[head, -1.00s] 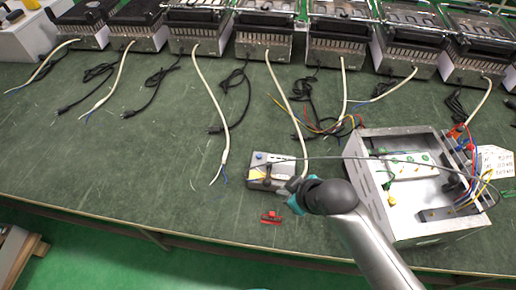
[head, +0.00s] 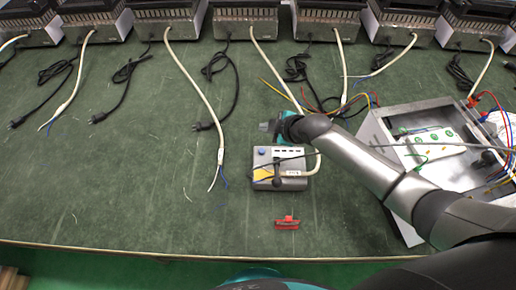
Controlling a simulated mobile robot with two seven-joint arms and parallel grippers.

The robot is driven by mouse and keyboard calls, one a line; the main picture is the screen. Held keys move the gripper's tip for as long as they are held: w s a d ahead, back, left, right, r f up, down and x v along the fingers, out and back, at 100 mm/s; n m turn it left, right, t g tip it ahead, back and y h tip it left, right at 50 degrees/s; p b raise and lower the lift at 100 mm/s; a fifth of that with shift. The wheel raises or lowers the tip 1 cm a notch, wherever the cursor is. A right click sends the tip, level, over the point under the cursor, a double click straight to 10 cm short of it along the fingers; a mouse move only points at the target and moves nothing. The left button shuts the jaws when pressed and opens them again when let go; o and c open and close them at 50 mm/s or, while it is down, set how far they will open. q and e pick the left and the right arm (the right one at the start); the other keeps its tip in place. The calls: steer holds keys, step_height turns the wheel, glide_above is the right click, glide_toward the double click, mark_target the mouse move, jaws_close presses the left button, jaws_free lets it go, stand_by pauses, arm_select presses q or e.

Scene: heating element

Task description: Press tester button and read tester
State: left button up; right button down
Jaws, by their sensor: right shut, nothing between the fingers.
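The tester (head: 292,183) is a small grey box with a blue button (head: 262,151), a yellow label and a dark part on top. It sits on the green table, left of the open metal box. My right gripper (head: 268,127) is shut and empty, just above and beyond the tester's far edge, near the blue button. I cannot tell that it touches the button. The tester's reading is too small to make out. My left gripper is not in view.
An open metal box (head: 378,135) with coloured wires stands at the right. A red clip (head: 287,223) lies in front of the tester. Several heating units (head: 245,20) with cables line the back. The green table (head: 120,190) is clear at the front left.

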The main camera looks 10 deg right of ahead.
steer(key=b, duration=0.7)
glide_above(262, 152)
steer(key=f, duration=0.4)
steer(key=d+f, duration=0.1)
steer(key=f, duration=0.2)
steer(key=shift+s, duration=0.2)
steer(key=shift+f+b, duration=0.55)
steer(key=shift+f, duration=0.35)
steer(key=shift+a, duration=0.1)
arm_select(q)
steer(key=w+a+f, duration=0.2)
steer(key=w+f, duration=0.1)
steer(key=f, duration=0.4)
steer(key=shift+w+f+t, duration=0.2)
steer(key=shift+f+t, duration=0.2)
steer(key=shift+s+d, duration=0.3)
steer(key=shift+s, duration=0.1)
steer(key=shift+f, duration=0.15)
arm_select(e)
steer(key=shift+f, duration=0.1)
